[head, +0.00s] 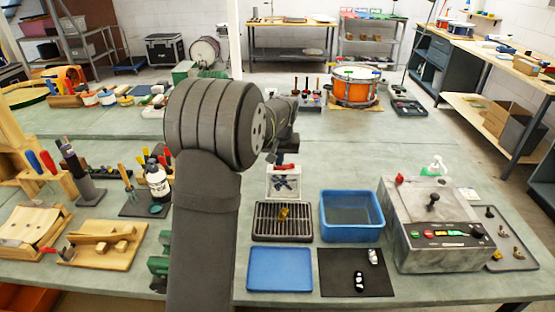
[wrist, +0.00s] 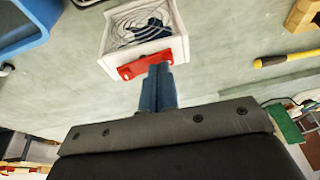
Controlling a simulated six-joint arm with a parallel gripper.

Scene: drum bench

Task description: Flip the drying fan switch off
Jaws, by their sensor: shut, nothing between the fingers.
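The drying fan (head: 284,184) is a small white box with a dark grille, standing on the bench behind the drying rack. In the wrist view the fan (wrist: 143,30) is at the top centre. Its red switch (wrist: 134,69) is a bar along the near edge of the box; red also shows on the fan's top in the head view (head: 285,167). My gripper (wrist: 158,70) is shut and empty. Its blue-grey fingertips overlap the right half of the red switch in the wrist view; I cannot tell whether they touch. My arm mostly hides the gripper in the head view.
A dark slatted rack (head: 268,233) holds a small brass-coloured part in front of the fan. A blue bin (head: 352,234) stands to the right, beside a grey control box (head: 440,250). A yellow-handled tool (wrist: 280,60) lies right of the fan in the wrist view.

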